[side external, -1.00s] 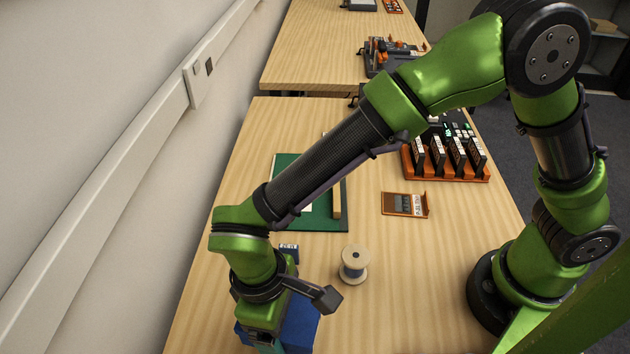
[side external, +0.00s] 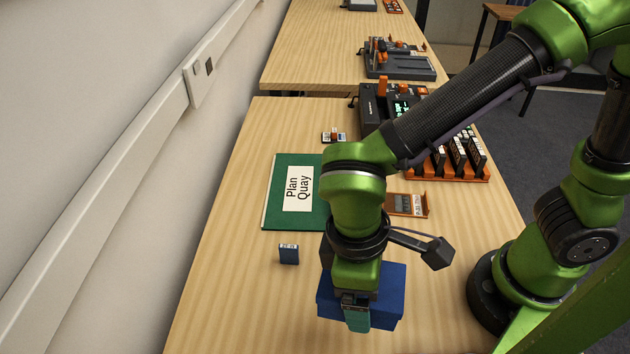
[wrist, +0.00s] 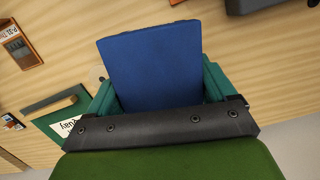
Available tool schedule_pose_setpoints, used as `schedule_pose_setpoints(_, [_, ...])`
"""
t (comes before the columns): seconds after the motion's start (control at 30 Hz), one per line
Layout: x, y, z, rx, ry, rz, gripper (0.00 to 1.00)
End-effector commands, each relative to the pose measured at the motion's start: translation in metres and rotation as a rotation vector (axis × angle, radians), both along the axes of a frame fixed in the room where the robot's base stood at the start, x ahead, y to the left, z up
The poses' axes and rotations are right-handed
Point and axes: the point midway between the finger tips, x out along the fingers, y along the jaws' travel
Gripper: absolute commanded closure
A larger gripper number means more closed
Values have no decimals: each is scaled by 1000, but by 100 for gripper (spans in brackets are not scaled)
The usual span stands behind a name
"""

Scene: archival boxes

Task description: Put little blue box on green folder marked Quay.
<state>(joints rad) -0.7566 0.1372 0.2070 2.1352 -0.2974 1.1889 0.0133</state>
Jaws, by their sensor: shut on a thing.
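A plain blue box (side external: 391,290) is between the fingers of my gripper (side external: 362,292), low in the side view. In the wrist view the blue box (wrist: 152,66) fills the space between the teal fingers of my gripper (wrist: 160,88). My gripper points down and is shut on it; its height above the table is hard to tell. The green folder (side external: 290,221) lies flat, left of and farther away than my gripper, with a white label reading "Plan Quay". The folder also shows in the wrist view (wrist: 45,107), with a wooden bar on it.
An orange tray (side external: 409,204) lies right of the folder. A rack of black modules (side external: 448,172) stands behind it. The table's left front is clear.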

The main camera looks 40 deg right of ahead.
Motion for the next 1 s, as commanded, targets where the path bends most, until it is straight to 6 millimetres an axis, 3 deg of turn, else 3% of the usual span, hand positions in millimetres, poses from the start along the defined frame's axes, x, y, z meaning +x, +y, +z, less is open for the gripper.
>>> schedule_pose_setpoints(0.03, [1,0,9,4,-3,-4,51])
schedule_pose_setpoints(0.37, [58,-43,5,2,-3,-412,51])
schedule_pose_setpoints(0.63, [116,-119,5,2,-4,-959,51])
schedule_pose_setpoints(0.8, [134,-159,5,1,-3,-1211,51])
schedule_pose_setpoints(1.0, [145,-192,5,0,-2,-1406,51])
